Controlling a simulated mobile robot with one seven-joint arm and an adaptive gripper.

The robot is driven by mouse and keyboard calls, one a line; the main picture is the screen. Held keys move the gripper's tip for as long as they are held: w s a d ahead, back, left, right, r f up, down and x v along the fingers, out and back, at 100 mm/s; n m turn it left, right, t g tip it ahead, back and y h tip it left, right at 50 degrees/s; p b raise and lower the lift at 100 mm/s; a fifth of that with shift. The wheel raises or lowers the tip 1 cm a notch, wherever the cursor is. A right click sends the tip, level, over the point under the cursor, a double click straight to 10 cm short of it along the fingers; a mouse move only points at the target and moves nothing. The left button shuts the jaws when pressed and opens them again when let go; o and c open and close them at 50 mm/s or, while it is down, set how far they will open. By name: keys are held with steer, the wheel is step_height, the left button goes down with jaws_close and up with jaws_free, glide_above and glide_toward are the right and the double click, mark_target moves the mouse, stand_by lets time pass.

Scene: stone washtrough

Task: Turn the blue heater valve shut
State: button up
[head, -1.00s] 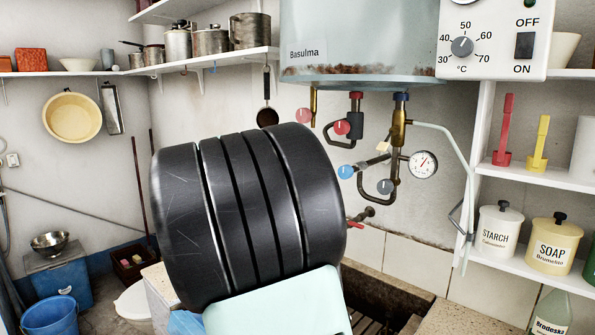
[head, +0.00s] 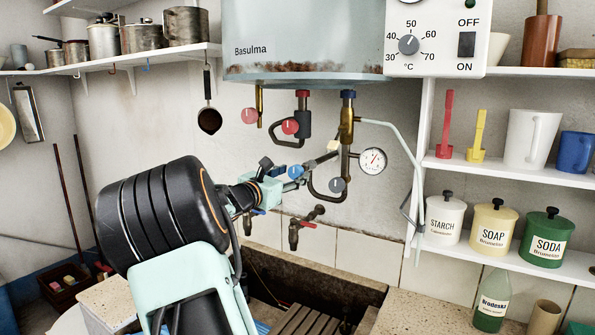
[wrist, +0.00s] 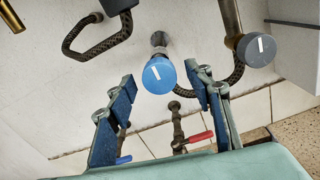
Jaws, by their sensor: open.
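The blue heater valve (wrist: 159,76) is a round blue knob with a short, slightly tilted white mark, on the pipework under the heater. It also shows in the head view (head: 296,171), partly behind my fingers. My gripper (head: 282,168) is open and points at the knob. In the wrist view, the fingers of my gripper (wrist: 160,84) stand left and right of the knob, with space on both sides. I see no contact, but the exact depth gap is hard to tell. The heater (head: 300,40) is a pale tank marked Basulma.
Close by are red knobs (head: 290,127), a grey knob (head: 337,185), a pressure gauge (head: 373,161) and dark braided hoses. A red-handled tap (head: 296,232) sits below, over the stone trough (head: 350,285). Shelves with jars (head: 445,218) stand at right.

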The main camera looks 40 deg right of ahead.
mark_target(294, 173)
steer(key=shift+x, duration=1.95)
steer(key=c, duration=1.2)
